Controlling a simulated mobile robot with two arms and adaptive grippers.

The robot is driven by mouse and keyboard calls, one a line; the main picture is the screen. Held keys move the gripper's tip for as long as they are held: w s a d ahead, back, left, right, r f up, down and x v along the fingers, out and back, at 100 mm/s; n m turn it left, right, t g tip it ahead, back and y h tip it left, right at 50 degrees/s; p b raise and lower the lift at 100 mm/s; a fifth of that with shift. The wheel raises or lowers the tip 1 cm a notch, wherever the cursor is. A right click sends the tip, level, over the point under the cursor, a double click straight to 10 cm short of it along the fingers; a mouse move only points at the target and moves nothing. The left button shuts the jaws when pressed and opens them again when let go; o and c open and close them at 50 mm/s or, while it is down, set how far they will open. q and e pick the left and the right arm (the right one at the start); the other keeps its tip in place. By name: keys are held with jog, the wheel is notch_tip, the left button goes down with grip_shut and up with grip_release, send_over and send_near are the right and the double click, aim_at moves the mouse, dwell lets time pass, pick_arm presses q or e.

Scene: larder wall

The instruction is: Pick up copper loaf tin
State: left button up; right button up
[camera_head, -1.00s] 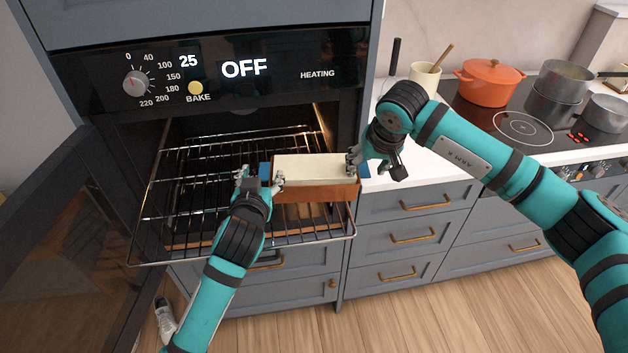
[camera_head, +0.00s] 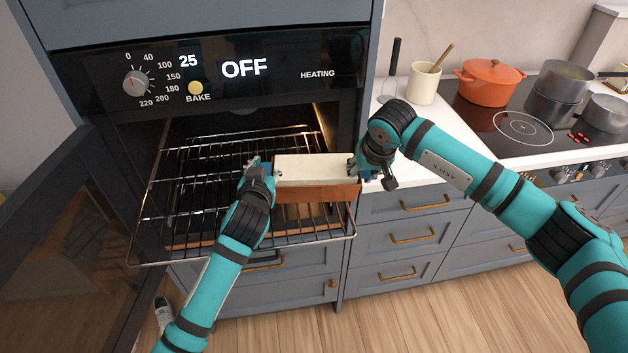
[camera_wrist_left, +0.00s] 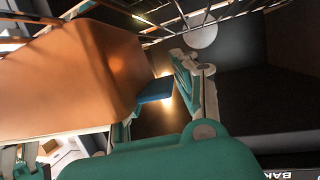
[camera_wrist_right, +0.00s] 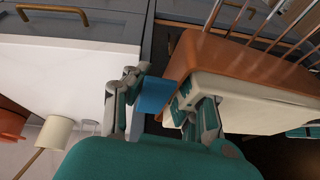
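The copper loaf tin (camera_head: 318,192), with a cream-coloured top (camera_head: 314,167) and a blue tab at each end, is at the right front of the pulled-out oven rack (camera_head: 200,240). My left gripper (camera_head: 258,168) is at the tin's left end. In the left wrist view its fingers are apart, with the blue tab (camera_wrist_left: 155,90) between them; one finger is partly hidden. My right gripper (camera_head: 358,168) is at the right end. In the right wrist view its spread fingers are on either side of the other blue tab (camera_wrist_right: 152,95). Contact with the tabs is unclear.
The open oven door (camera_head: 60,240) is at the left. Drawers (camera_head: 415,205) and a white counter stand to the right. A cream utensil pot (camera_head: 423,85), an orange pot (camera_head: 489,84) and grey pans (camera_head: 555,95) stand further right. The rack's left part is bare.

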pick_arm(q)
grip_shut()
pick_arm(e)
grip_shut()
jog(key=shift+d, duration=0.1)
pick_arm(q)
jog(key=shift+a, duration=0.15)
pick_arm(e)
jog(key=shift+d, duration=0.15)
